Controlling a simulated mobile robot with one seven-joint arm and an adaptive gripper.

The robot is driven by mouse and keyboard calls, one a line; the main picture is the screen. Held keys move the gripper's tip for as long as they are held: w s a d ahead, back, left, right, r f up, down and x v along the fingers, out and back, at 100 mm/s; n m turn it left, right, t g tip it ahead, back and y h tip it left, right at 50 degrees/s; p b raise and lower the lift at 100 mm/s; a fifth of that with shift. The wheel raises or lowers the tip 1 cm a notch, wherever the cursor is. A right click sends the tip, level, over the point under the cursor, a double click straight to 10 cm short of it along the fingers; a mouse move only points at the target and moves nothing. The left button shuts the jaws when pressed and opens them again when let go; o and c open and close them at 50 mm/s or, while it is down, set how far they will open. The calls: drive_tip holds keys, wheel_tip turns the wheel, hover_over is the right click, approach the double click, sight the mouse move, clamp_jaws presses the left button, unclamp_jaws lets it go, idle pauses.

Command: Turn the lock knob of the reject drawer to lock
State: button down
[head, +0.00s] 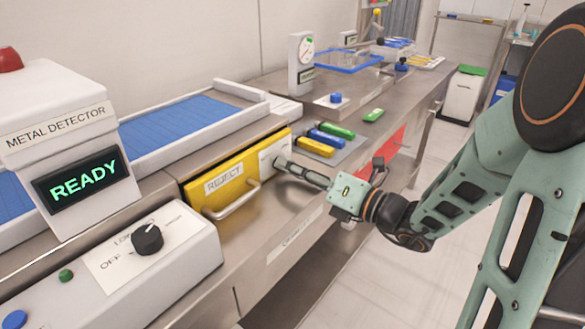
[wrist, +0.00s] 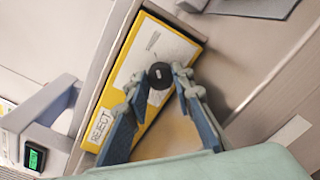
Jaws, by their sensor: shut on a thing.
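The reject drawer (head: 200,192) has a yellow front with a REJECT label and a metal bar handle (head: 235,206). It also shows in the wrist view (wrist: 192,48). A pale plate (head: 272,152) is at the front's right end. The black round lock knob (wrist: 159,74) with a small white mark sits on this plate in the wrist view. My gripper (wrist: 158,76) has its two fingertips on either side of the knob and is shut on it. In the head view my gripper (head: 279,164) reaches the plate and hides the knob.
The metal detector (head: 62,140) with its READY screen stands at the left, above a panel with a black dial (head: 147,239). A blue conveyor (head: 170,133) runs behind the drawer. Yellow, blue and green bars (head: 326,140) lie on the counter. The floor in front is clear.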

drive_tip(key=shift+n, duration=0.4)
drive_tip(key=n+b, duration=0.1)
drive_tip(key=n, duration=0.2)
drive_tip(key=shift+n, duration=0.3)
drive_tip(key=n+b, duration=0.3)
drive_tip(key=n, duration=0.1)
drive_tip(key=shift+f+n, duration=0.15)
drive_tip(key=shift+n, duration=0.15)
drive_tip(key=n+b, duration=0.4)
drive_tip(key=n, duration=0.1)
drive_tip(key=shift+s+b, duration=0.1)
drive_tip(key=shift+b, duration=0.3)
drive_tip(key=shift+n+b, duration=1.05)
drive_tip(key=shift+n, duration=0.95)
drive_tip(key=c, duration=1.9)
unclamp_jaws()
drive_tip(key=shift+c, duration=0.2)
